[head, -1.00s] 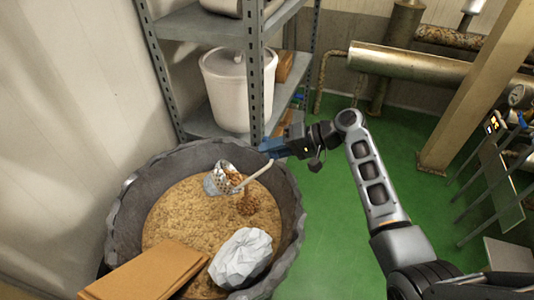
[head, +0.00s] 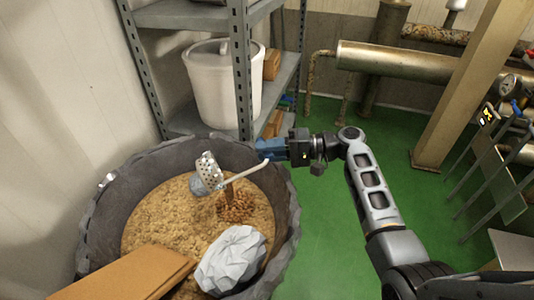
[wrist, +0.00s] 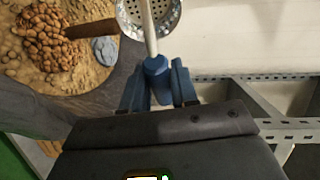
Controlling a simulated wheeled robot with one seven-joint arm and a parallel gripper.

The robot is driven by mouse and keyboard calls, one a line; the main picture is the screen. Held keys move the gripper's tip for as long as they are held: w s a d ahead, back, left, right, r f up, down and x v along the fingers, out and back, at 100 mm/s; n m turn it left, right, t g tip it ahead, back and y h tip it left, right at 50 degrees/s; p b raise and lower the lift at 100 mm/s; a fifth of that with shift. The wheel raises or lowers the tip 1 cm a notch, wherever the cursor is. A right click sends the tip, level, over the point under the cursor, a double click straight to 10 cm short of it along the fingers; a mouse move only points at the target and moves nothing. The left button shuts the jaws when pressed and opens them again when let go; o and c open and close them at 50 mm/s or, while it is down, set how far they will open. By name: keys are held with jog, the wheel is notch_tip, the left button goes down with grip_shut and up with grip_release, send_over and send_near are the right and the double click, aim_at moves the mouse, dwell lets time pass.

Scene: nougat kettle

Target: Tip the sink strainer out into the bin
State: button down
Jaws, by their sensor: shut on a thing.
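The sink strainer (head: 207,168) is a perforated metal cup on a long pale handle. It hangs over the bin, tipped steeply on its side, and its holed wall shows. My gripper (head: 264,150) is shut on the blue end of the handle (wrist: 157,72), at the bin's right far rim. In the wrist view the cup (wrist: 163,14) looks empty where it shows; its outer part is cut off. The bin (head: 291,215) is wide, dark and round, filled with tan crumbs. A heap of brown bits (head: 237,207) lies in it below the strainer, also in the wrist view (wrist: 45,38).
A crumpled whitish lump (head: 232,259) and a brown board (head: 125,276) lie at the bin's near side. A metal shelf (head: 140,60) with a white lidded tub (head: 222,90) stands close behind. Green floor (head: 310,230) is clear right of the bin.

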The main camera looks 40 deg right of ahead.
notch_tip(320, 180, down, 8)
jog(key=d+m+t+y+b, duration=0.1)
jog(key=m+t+y+b, duration=0.2)
jog(key=b, duration=1)
jog(key=shift+s+t+y, duration=0.3)
jog(key=shift+t+y, duration=0.4)
jog(key=shift+t, duration=0.2)
jog(key=shift+f, duration=0.1)
notch_tip(320, 180, up, 8)
jog(key=n+g+h+p, duration=0.7)
jog(key=h+p, duration=1)
jog(key=p, duration=1)
jog(key=g, duration=0.3)
jog(key=shift+d+f+h, duration=0.15)
jog(key=shift+d+h, duration=0.1)
jog(key=shift+h, duration=0.05)
